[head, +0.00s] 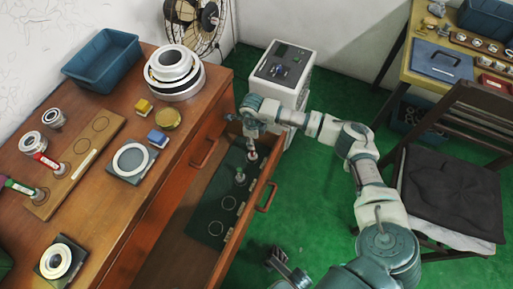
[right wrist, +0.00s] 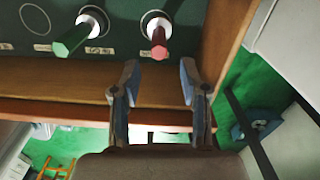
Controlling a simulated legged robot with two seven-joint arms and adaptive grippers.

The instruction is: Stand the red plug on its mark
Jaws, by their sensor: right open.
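The red plug (right wrist: 158,38) stands in the drawer on a pale round base in the right wrist view; in the head view a small upright plug (head: 252,155) is there, at the drawer's far end. The green plug (right wrist: 74,41) stands beside it. My right gripper (right wrist: 158,68) is open, its fingertips either side of the red plug's near end, not closed on it. In the head view the right gripper (head: 251,138) hangs over the drawer. A dark gripper (head: 277,260), apparently my left, is partly in view at the bottom; its jaws are unclear.
The drawer's dark green panel (head: 203,246) has empty outlined circles toward its near end. Drawer walls (right wrist: 222,45) stand close to the right gripper. On the bench are a wooden board (head: 52,208) with red- and green-handled pieces, stacked rings (head: 174,75) and a blue bin (head: 103,62).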

